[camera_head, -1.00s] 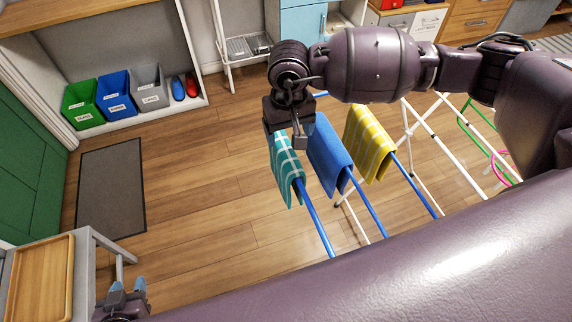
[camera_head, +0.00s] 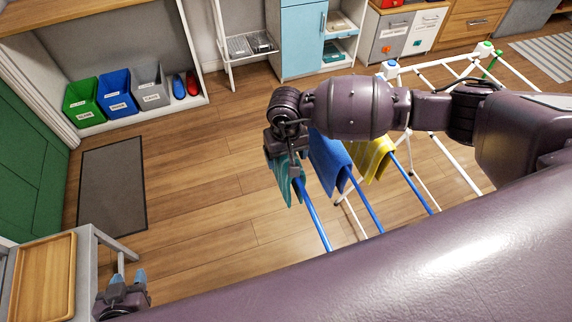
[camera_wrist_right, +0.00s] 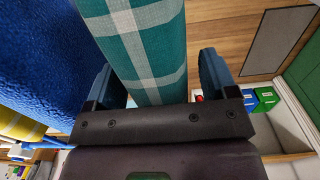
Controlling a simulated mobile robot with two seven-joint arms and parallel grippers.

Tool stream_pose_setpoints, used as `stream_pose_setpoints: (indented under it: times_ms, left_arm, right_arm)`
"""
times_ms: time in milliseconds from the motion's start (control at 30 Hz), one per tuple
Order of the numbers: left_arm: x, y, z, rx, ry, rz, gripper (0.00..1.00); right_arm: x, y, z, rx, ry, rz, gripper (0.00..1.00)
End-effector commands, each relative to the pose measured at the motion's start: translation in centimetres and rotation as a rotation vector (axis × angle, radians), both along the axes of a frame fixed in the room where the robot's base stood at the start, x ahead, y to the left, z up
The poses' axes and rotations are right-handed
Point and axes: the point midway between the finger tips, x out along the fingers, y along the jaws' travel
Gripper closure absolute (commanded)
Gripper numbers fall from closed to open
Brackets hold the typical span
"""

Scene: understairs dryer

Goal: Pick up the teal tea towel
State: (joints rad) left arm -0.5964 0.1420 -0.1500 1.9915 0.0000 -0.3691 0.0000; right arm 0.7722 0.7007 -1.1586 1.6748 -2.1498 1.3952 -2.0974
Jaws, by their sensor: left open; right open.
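The teal tea towel (camera_head: 284,188) with pale checks hangs over the near-left blue rail of the drying rack (camera_head: 316,222). My right gripper (camera_head: 292,168) is at the top of this towel and hides part of it. In the right wrist view the towel (camera_wrist_right: 145,45) lies between the two open fingers of my right gripper (camera_wrist_right: 160,72), with a gap on the right side. I cannot tell whether the left finger touches it. My left gripper (camera_head: 127,280) is open and empty at the lower left, beside the side table.
A blue towel (camera_head: 328,165) hangs close to the teal one, with a yellow towel (camera_head: 373,158) beyond it. A side table with a wooden tray (camera_head: 42,280) stands at the lower left. Bins (camera_head: 117,95) sit at the back left.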

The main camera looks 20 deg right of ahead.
Motion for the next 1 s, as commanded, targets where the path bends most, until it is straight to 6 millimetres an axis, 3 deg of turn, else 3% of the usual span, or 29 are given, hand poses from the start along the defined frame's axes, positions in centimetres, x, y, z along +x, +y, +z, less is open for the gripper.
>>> stream_pose_setpoints:
  times_ms: [200,633,1000]
  left_arm:
    - [0.0,0.0,0.0,0.000,0.001,0.000,0.57]
    - [-0.6,0.1,-0.4,0.000,0.012,0.004,0.57]
    - [-0.5,0.1,-0.4,0.000,0.010,0.002,0.57]
  right_arm:
    - [0.0,0.0,0.0,0.000,-0.001,0.000,0.23]
    - [0.0,0.0,0.0,0.000,-0.001,0.000,0.89]
    - [0.2,0.0,1.0,0.001,-0.005,0.002,0.89]
